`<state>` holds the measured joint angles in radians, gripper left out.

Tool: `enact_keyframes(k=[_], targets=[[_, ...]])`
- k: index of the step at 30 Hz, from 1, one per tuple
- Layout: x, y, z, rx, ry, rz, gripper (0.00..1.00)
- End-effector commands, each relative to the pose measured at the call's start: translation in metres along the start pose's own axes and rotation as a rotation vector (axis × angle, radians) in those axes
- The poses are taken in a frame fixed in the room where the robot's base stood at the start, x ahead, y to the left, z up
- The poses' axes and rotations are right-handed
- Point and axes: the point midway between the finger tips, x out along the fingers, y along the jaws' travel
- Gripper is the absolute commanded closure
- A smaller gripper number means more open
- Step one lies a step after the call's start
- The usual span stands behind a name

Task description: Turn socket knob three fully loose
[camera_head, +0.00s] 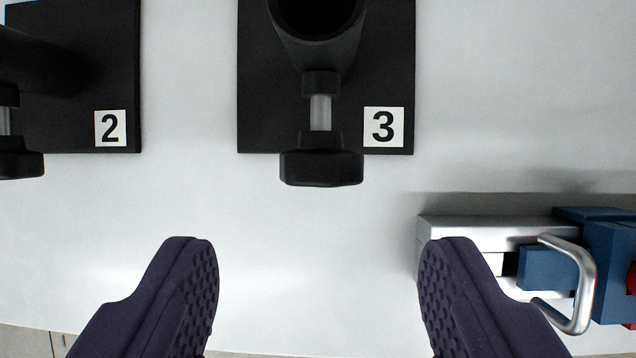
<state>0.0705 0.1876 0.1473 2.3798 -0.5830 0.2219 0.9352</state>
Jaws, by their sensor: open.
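Socket knob three (321,168) is a black knob on a short light-grey shaft (320,113), sticking out below the black socket (318,45) on the base plate marked 3 (384,127). My gripper (318,250) is open and empty, its two dark purple ridged fingers wide apart. The knob lies above and between the fingertips in the picture, apart from both. Nothing hides the knob.
A second black plate marked 2 (110,128) with its own socket and knob (18,160) stands at the left. A blue and silver device with a metal handle (580,285) lies at the right, partly behind the right finger. The white surface (220,200) between is clear.

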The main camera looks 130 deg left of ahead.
Motion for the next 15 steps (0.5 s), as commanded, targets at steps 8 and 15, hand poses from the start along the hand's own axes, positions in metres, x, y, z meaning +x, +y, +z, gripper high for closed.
enact_keyframes(k=[8, 15], targets=[[0.053, 0.000, 0.002, 0.003, -0.004, 0.002, 0.35], [0.070, 0.000, 0.001, 0.006, -0.003, 0.002, 0.35]])
